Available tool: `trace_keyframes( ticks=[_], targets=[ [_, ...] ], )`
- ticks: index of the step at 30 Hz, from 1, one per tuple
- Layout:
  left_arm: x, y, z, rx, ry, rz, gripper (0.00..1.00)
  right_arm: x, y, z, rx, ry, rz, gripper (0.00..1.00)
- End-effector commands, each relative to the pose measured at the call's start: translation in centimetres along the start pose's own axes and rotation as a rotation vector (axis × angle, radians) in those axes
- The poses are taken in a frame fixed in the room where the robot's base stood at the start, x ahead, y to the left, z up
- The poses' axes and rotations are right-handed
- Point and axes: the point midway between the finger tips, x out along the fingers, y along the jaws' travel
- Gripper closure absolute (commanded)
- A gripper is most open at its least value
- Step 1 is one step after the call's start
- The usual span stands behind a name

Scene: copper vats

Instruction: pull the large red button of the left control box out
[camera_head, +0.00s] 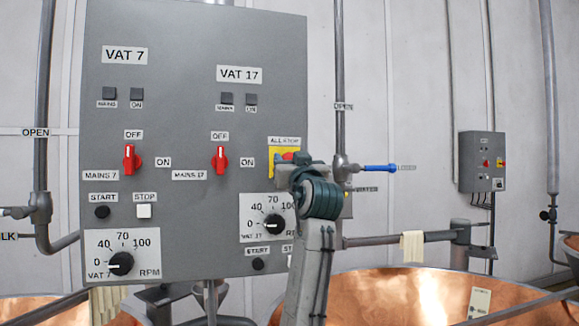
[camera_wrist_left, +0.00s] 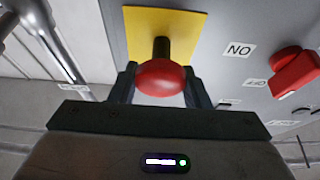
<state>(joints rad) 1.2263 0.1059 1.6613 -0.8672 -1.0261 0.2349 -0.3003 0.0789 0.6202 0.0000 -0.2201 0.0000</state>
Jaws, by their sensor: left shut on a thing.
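The large grey left control box (camera_head: 190,200) fills the left half of the head view, with VAT 7 and VAT 17 labels. Its large red button (camera_wrist_left: 160,78) sits on a dark stem in front of a yellow plate (camera_wrist_left: 190,30). In the head view the button (camera_head: 288,156) is mostly hidden by my left gripper (camera_head: 286,164), below the ALL STOP label. In the left wrist view the two dark fingers stand on either side of the button, and my left gripper is shut on it. My right gripper is not in view.
Two red switches (camera_head: 220,158) and RPM knobs (camera_head: 121,263) sit on the box. A pipe with a blue-handled valve (camera_head: 380,168) runs just right of it. A small second box (camera_head: 482,161) is farther right. Copper vats (camera_head: 400,298) stand below.

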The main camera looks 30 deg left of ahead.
Motion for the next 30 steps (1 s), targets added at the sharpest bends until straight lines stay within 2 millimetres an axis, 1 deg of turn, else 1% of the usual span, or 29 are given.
trace_keyframes(
  ticks=[4,5,6,7,8,16,19,23,30],
  targets=[
    [-0.1,0.1,0.3,0.001,-0.006,0.001,0.99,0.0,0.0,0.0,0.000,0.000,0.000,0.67],
    [-0.1,0.1,0.3,0.001,-0.007,0.001,0.56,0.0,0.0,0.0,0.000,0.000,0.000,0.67],
    [-0.1,0.1,0.3,0.002,-0.007,0.001,0.48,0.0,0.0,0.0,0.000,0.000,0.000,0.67],
    [-0.1,0.1,0.3,0.002,-0.007,0.001,0.42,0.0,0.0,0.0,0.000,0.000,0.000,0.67],
    [-0.1,0.1,0.3,0.002,-0.007,0.001,0.38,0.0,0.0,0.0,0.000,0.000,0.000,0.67],
    [-0.1,0.1,0.3,0.001,-0.005,0.001,0.38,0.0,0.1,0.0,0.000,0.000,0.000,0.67],
    [-0.7,0.1,0.4,0.000,-0.005,0.001,0.38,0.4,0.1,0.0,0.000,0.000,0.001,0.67],
    [-2.8,0.2,0.6,-0.003,-0.004,0.003,0.38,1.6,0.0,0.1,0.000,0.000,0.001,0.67],
    [-7.8,0.2,0.5,-0.003,-0.004,0.004,0.38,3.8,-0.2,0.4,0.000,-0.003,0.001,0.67]
  ],
)
